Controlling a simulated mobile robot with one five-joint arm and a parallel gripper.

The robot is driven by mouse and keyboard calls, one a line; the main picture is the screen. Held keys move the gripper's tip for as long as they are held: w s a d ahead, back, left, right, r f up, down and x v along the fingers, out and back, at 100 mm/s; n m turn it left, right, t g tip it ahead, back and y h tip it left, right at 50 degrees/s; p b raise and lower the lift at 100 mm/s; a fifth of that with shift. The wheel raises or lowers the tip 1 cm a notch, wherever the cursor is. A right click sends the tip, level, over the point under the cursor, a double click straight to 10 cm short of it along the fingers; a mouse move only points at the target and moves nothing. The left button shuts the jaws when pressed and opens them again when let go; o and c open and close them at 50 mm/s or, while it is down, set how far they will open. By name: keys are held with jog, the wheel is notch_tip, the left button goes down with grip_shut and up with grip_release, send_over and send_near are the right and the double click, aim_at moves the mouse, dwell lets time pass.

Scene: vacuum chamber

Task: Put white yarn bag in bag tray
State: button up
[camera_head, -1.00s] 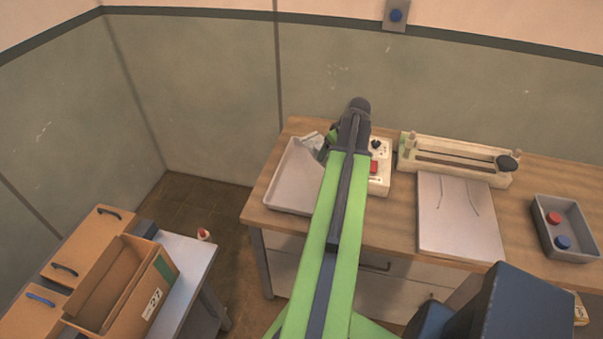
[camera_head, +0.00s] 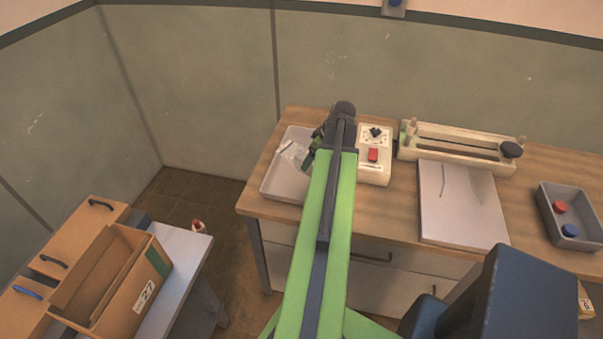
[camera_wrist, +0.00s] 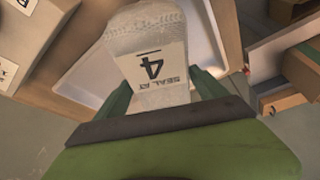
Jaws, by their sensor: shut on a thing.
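A clear bag with white contents (camera_wrist: 146,30) and a label reading "SEAL AT 4" is between my gripper's fingers in the wrist view. The bag (camera_head: 294,152) also shows in the head view, over the light grey tray at the left end of the bench. My gripper (camera_wrist: 162,92) is shut on the bag. In the head view my arm partly hides the gripper (camera_head: 318,143). The tray (camera_head: 270,182) has a low rim; in the wrist view, its pale floor and rim (camera_wrist: 212,50) show behind the bag. I cannot tell whether the bag touches the tray floor.
A white control box (camera_head: 374,160) with a red switch stands right of the tray. A long sealer (camera_head: 455,144), a white board (camera_head: 462,205) and a grey bin (camera_head: 572,212) with red and blue knobs are farther right. An open cardboard box (camera_head: 112,285) sits on the left side table.

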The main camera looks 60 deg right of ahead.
jog(key=w+f, duration=0.1)
jog(key=w, duration=0.1)
jog(key=w+f+b, duration=0.2)
jog(key=w, duration=0.1)
jog(key=shift+w+d+f, duration=0.25)
jog(key=shift+w+f, duration=0.05)
jog(key=shift+f, duration=0.1)
jog(key=shift+w, duration=0.25)
notch_tip(320, 180, down, 4)
jog(key=b, duration=0.5)
jog(key=shift+f, duration=0.2)
jog(key=shift+r+p, duration=0.25)
jog(key=shift+p, duration=0.05)
jog(key=shift+f, duration=0.15)
jog(key=o, duration=1.9)
